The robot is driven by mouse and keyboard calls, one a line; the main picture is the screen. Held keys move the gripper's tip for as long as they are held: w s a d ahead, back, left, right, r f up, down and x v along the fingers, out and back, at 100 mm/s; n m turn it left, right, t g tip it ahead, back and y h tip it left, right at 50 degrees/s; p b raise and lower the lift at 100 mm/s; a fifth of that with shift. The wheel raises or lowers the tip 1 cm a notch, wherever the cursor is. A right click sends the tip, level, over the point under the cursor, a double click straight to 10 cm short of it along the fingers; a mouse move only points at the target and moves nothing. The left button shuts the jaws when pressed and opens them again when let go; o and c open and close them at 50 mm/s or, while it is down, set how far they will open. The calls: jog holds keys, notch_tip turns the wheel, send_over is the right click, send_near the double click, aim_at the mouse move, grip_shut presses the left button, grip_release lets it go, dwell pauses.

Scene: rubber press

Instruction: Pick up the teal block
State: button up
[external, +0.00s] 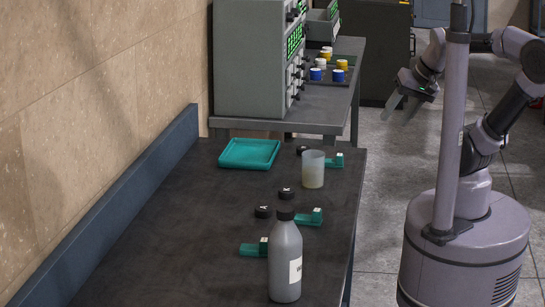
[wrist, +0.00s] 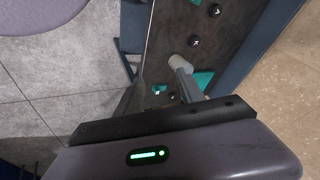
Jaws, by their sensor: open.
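Three small teal blocks with pale marks lie on the dark table: one at the far right edge beside the beaker (external: 335,160), one in the middle (external: 310,218), and one nearer (external: 252,249), partly behind the bottle. In the wrist view, a teal block (wrist: 159,89) shows between my fingers, and another teal piece (wrist: 196,2) is at the top edge. My gripper (external: 403,107) is open and empty, above the floor to the right of the table, apart from all blocks. Its spread fingers also show in the wrist view (wrist: 158,76).
A teal tray (external: 249,153) lies at the table's far end. A translucent beaker (external: 313,170) and a grey bottle (external: 285,262) stand upright. Several black caps (external: 263,211) lie among the blocks. A grey instrument cabinet (external: 250,60) stands behind. The table's left middle is clear.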

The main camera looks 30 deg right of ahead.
jog(key=m+g+y+p, duration=0.1)
jog(key=m+g+y, duration=0.1)
jog(key=m+g, duration=0.55)
send_over(318, 210)
jog(key=w+d, duration=0.1)
jog(key=d, duration=0.1)
jog(key=shift+n+g, duration=0.65)
jog(key=shift+n, duration=0.3)
jog(key=f, duration=1.7)
jog(key=shift+a+f, duration=0.2)
jog(key=shift+h, duration=0.3)
jog(key=b+x, duration=0.3)
jog(key=x, duration=0.2)
jog(key=shift+w+f, duration=0.15)
jog(key=shift+f, duration=0.15)
jog(key=shift+r, duration=0.15)
jog(key=shift+c, duration=0.6)
grip_shut()
